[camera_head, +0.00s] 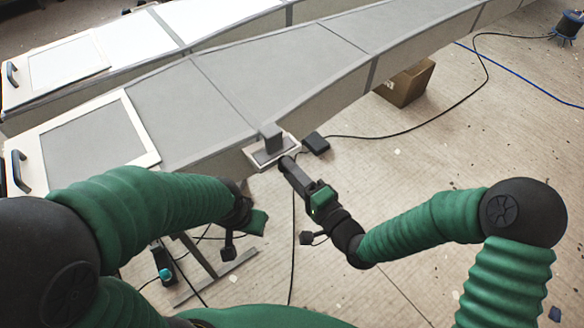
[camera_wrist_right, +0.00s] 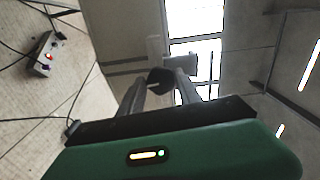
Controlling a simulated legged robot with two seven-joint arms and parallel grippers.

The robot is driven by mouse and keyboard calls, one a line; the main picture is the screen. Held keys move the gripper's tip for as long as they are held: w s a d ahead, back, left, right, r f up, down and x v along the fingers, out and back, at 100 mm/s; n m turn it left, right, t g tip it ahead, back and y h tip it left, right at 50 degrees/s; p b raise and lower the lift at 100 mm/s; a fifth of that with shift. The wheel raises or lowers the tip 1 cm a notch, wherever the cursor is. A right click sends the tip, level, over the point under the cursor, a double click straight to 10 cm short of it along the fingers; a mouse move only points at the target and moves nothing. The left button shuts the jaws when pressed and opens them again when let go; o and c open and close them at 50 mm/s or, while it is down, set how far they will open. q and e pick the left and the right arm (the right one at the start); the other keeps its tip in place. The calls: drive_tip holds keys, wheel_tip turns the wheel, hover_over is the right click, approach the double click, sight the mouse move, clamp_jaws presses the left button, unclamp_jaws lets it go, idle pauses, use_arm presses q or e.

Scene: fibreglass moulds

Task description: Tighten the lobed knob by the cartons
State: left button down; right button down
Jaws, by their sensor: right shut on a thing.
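The dark knob (camera_wrist_right: 160,77) sits between the two fingers of my right gripper (camera_wrist_right: 162,88) in the right wrist view; its lobes are too small to make out. In the head view, my right gripper (camera_head: 287,166) reaches the small pale bracket (camera_head: 257,157) on the near edge of the grey mould. It is shut on the knob, which the fingers mostly hide there. My left gripper (camera_head: 254,222) hangs below the mould edge, left of the right one and apart from the bracket; its fingers are not clear. A brown carton (camera_head: 407,85) stands on the floor beside the mould.
The long grey mould (camera_head: 210,95) runs from lower left to upper right, with a white mould (camera_head: 145,35) behind it. Black cable (camera_head: 420,128) and blue cable (camera_head: 510,76) cross the floor. A lit power strip (camera_wrist_right: 43,58) lies on the floor. Open floor is at right.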

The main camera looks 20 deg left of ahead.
drive_tip(key=shift+d+f+m, duration=0.1)
drive_tip(key=shift+f+m, duration=0.2)
drive_tip(key=c, duration=1.2)
unclamp_jaws()
drive_tip(key=o, duration=0.4)
drive_tip(key=shift+r, duration=0.1)
drive_tip(key=shift+c, duration=0.2)
